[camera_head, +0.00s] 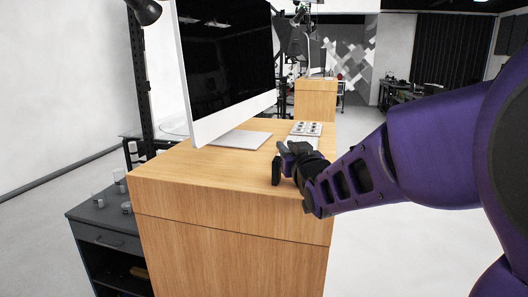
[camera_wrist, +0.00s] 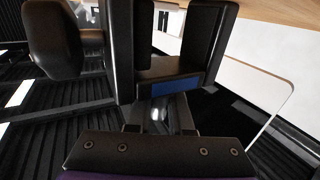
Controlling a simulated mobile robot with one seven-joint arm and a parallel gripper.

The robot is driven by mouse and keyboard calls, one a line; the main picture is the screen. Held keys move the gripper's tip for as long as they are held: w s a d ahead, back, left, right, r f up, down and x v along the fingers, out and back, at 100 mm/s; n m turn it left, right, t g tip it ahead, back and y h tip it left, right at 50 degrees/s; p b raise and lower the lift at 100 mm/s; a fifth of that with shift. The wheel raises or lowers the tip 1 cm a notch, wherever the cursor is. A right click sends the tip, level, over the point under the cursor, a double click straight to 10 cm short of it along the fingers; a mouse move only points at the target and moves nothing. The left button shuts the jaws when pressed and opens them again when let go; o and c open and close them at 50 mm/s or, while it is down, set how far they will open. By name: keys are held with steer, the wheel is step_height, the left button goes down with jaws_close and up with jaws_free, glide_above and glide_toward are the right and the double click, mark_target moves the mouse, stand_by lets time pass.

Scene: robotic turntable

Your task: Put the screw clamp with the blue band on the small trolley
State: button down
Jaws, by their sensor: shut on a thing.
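My gripper (camera_head: 293,163) is over the near right part of the wooden cabinet top, shut on the screw clamp (camera_head: 276,171). In the wrist view the clamp looks like a dark U-shaped frame with a blue band (camera_wrist: 170,88) across its base. A shiny round part shows just below the band. The dark fingers are hard to tell apart from the clamp, so the exact grip is not clear. A dark grey unit (camera_head: 85,214) with a drawer and open shelves, possibly the small trolley, stands low at the left of the cabinet. Its wheels are not visible.
A large monitor (camera_head: 228,65) stands on the wooden cabinet (camera_head: 190,185), left of my gripper. A small light tray (camera_head: 306,129) lies behind the gripper. Several small jars (camera_head: 119,175) and weights stand on the grey unit's top. Open floor lies at right.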

steer(key=shift+s+r, duration=0.1)
steer(key=c, duration=0.8)
jaws_free()
